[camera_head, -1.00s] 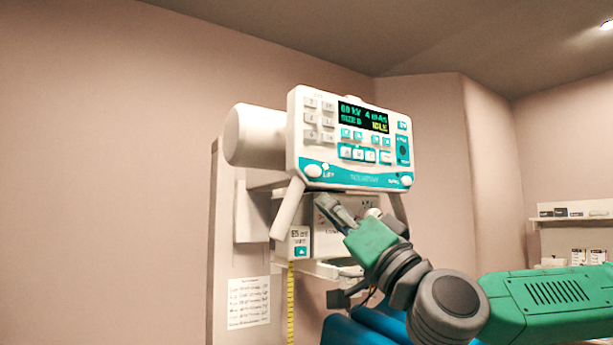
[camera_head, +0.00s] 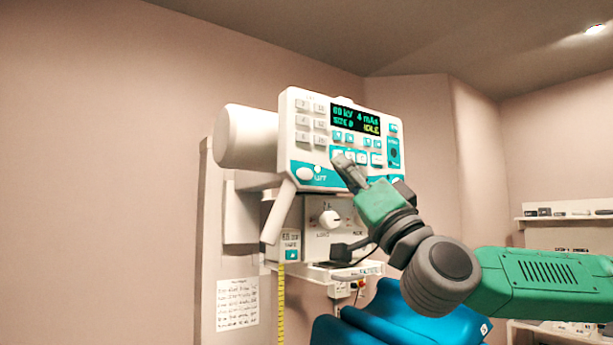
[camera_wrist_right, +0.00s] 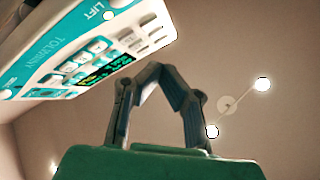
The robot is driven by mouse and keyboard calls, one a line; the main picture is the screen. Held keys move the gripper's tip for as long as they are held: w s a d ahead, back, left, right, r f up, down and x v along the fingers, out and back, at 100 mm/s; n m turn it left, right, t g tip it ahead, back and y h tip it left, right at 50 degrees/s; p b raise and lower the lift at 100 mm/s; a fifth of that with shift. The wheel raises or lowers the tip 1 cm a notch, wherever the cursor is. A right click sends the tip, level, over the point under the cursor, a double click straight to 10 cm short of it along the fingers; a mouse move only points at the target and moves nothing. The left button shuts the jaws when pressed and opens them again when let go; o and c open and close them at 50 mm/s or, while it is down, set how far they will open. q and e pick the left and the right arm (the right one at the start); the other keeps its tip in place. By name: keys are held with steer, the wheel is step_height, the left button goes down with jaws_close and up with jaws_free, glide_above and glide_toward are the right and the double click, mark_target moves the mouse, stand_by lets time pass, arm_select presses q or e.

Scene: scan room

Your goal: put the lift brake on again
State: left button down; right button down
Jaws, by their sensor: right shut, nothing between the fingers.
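The white control panel (camera_head: 347,125) has a teal lower strip with a white oval button (camera_head: 305,174) marked LIFT at its lower left. A small pale round lamp (camera_head: 318,169) sits beside that button. My right gripper (camera_head: 340,160) is shut and empty, in front of the panel's lower middle, to the right of the LIFT button. I cannot tell whether its tips touch the panel. In the right wrist view the gripper (camera_wrist_right: 158,70) arches shut beside the panel (camera_wrist_right: 75,60), where the LIFT label shows at the top. My left gripper is out of view.
The panel's display (camera_head: 356,120) reads IDLE. A slanted white handle (camera_head: 279,212) hangs below its left side. Below are a white box with a knob (camera_head: 330,219) and a shelf. Blue padding (camera_head: 390,315) lies under my right arm. Open wall fills the left.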

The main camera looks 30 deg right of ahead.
mark_target(303, 160)
steer(key=shift+w+f, duration=0.1)
steer(key=shift+w, duration=3.3)
steer(key=shift+a, duration=0.1)
steer(key=shift+a, duration=0.1)
steer(key=shift+w+b, duration=0.15)
steer(key=shift+b, duration=0.2)
steer(key=shift+w+a, duration=0.1)
steer(key=shift+w, duration=0.15)
steer(key=shift+w, duration=0.35)
steer(key=shift+s+b, duration=0.15)
steer(key=shift+b, duration=0.2)
steer(key=shift+s+b, duration=0.3)
steer(key=shift+s, duration=0.4)
